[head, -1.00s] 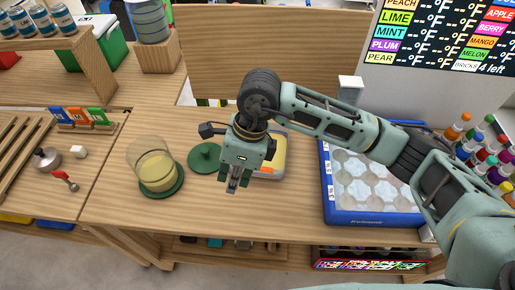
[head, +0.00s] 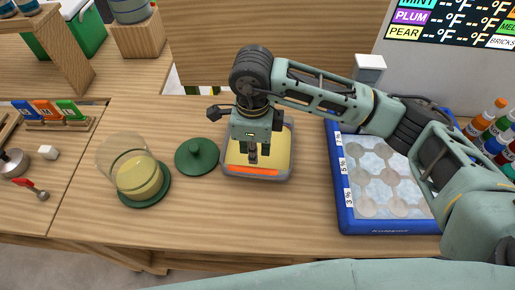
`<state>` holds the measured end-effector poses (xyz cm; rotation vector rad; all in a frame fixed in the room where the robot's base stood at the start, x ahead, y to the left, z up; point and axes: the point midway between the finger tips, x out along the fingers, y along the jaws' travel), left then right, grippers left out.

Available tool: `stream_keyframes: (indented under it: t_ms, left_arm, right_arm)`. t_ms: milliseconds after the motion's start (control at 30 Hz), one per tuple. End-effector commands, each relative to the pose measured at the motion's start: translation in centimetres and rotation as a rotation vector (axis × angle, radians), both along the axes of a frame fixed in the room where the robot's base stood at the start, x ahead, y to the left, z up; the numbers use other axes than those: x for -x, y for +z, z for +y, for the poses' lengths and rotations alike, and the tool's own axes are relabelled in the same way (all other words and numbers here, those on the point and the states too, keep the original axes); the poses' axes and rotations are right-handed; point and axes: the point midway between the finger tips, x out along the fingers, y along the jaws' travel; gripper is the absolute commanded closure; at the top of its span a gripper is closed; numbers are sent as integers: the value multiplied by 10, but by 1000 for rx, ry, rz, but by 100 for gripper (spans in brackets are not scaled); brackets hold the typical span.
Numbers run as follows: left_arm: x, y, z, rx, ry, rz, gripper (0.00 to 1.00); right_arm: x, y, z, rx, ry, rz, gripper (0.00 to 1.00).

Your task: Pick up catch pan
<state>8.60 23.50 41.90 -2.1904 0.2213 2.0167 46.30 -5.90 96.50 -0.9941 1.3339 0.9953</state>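A shallow grey pan (head: 230,172) with a yellow inside and an orange-red strip along its front edge lies on the wooden table; it may be the catch pan, but no label confirms this. My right gripper (head: 253,158) points down over the middle of this pan and hides part of it. Its fingertips look close together, and I cannot tell how far apart they are or whether they touch the pan. I see nothing held in them. My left gripper is not in view.
A green lid (head: 197,157) lies just left of the pan. A clear jar with yellow contents (head: 138,177) stands tilted in view on a green base further left. A blue-framed tray (head: 344,205) with round moulds is to the right. The table front is clear.

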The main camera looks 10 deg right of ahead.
Motion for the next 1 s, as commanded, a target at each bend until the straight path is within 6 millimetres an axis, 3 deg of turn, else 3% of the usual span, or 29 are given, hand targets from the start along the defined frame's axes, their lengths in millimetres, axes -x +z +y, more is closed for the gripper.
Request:
stream_keyframes:
  t_ms: [367,533,800,933,1000]
  left_arm:
    - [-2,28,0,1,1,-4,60]
    - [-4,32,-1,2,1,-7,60]
    - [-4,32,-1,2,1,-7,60]
    - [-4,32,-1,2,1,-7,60]
    - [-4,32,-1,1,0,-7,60]
  right_arm:
    - [-1,-44,-1,2,-1,7,88]
    - [-2,-66,-1,0,0,4,88]
    - [-3,-71,-1,-1,2,1,88]
    - [-3,-71,-1,-1,1,1,99]
    - [-3,-71,-1,0,1,1,100]
